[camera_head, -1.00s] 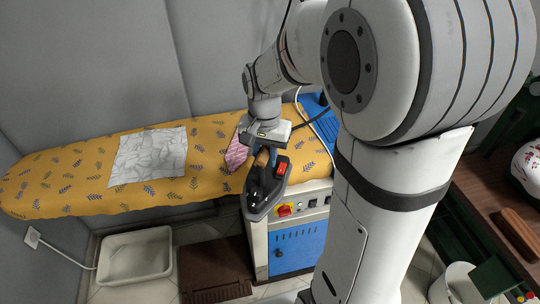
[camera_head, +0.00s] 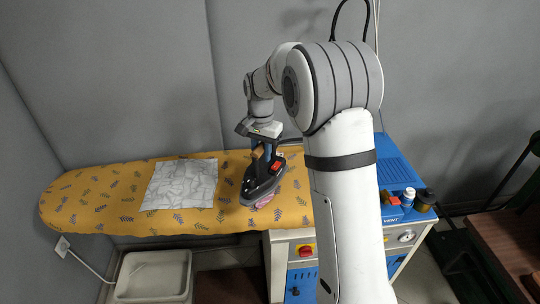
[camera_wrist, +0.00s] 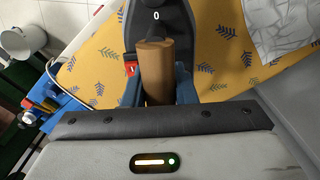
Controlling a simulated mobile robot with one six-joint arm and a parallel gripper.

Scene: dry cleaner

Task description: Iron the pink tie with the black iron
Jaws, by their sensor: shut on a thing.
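My gripper (camera_head: 264,150) is shut on the wooden handle of the black iron (camera_head: 262,185), which has a red part on it. The iron is over the right part of the yellow leaf-patterned ironing board (camera_head: 115,188), its nose toward the front edge. The pink tie (camera_head: 265,203) shows only as a small patch beside and below the iron's nose; the iron hides most of it. I cannot tell whether the sole touches the tie. In the wrist view the brown handle (camera_wrist: 157,72) sits between my blue fingers; the tie is not visible there.
A wrinkled white cloth (camera_head: 181,184) lies on the board left of the iron. The blue top of the machine (camera_head: 398,170) is at the right, with small bottles (camera_head: 408,197) on it. A white basin (camera_head: 153,277) stands on the floor. The board's left end is clear.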

